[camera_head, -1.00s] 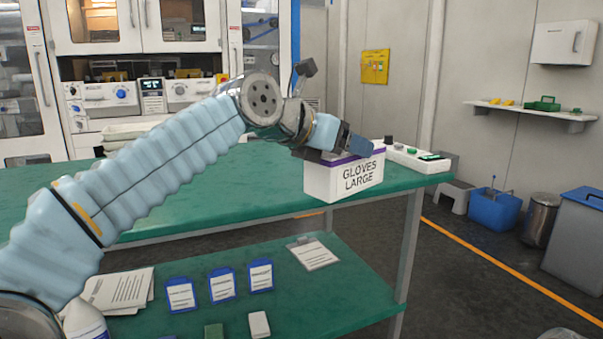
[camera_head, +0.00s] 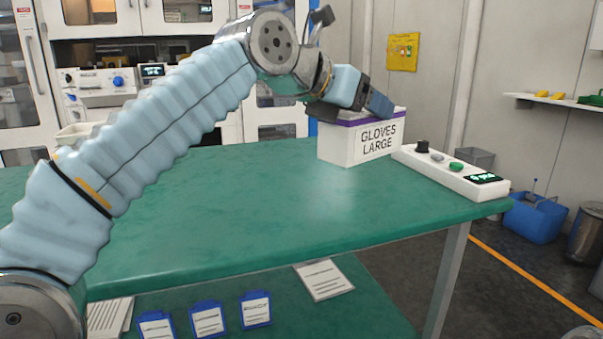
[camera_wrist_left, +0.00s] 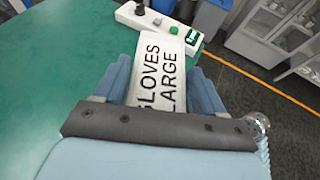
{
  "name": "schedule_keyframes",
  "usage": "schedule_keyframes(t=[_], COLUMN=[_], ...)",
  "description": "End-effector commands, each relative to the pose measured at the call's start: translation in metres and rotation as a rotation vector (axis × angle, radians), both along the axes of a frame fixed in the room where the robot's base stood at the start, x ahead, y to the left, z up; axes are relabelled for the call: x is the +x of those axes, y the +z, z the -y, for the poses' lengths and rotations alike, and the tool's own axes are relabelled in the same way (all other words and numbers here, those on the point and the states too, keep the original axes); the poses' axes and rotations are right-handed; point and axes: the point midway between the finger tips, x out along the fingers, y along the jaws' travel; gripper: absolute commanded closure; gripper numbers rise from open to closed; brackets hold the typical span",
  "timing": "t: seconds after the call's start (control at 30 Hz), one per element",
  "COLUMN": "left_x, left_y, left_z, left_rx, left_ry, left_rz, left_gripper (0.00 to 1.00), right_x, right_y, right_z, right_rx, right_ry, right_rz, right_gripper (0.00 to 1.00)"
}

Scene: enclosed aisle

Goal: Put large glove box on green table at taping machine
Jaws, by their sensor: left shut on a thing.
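The white glove box (camera_head: 350,143), with a purple top edge and the words "GLOVES LARGE", is at the back right of the green table (camera_head: 235,215), beside the control panel. My left gripper (camera_head: 372,103) is shut on it from above. In the left wrist view the box (camera_wrist_left: 160,72) sits between the two fingers of the left gripper (camera_wrist_left: 160,85). I cannot tell whether the box's underside touches the table. The right gripper is not in view.
A white control panel (camera_head: 452,170) with knobs, a green button and a small display lies right of the box near the table's right edge. The tabletop's front and middle are clear. A lower shelf (camera_head: 375,290) holds papers and blue-framed cards.

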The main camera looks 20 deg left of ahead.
Motion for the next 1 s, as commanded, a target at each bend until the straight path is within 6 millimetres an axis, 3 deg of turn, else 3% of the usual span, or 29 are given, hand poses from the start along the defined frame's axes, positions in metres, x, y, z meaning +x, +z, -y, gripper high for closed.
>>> schedule_keyframes(t=[0.2,0.43,0.53,0.9,1.0], left_x=[0.007,0.035,0.041,0.055,0.054], left_y=[-0.006,-0.037,-0.059,-0.099,-0.116], left_z=[-0.019,-0.081,-0.096,-0.123,-0.122], left_rx=[-0.002,-0.002,-0.001,-0.002,0.000], left_ry=[0.008,0.010,0.008,0.004,0.002], left_rz=[0.002,0.001,0.000,0.001,0.002], left_gripper=[0.72,0.72,0.72,0.72,0.72], right_x=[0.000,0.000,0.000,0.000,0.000], right_y=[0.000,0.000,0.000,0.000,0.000], right_z=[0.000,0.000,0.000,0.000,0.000], right_rx=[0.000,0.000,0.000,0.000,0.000], right_ry=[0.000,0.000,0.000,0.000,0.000], right_rz=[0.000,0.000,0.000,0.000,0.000], right_gripper=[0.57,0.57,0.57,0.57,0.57])
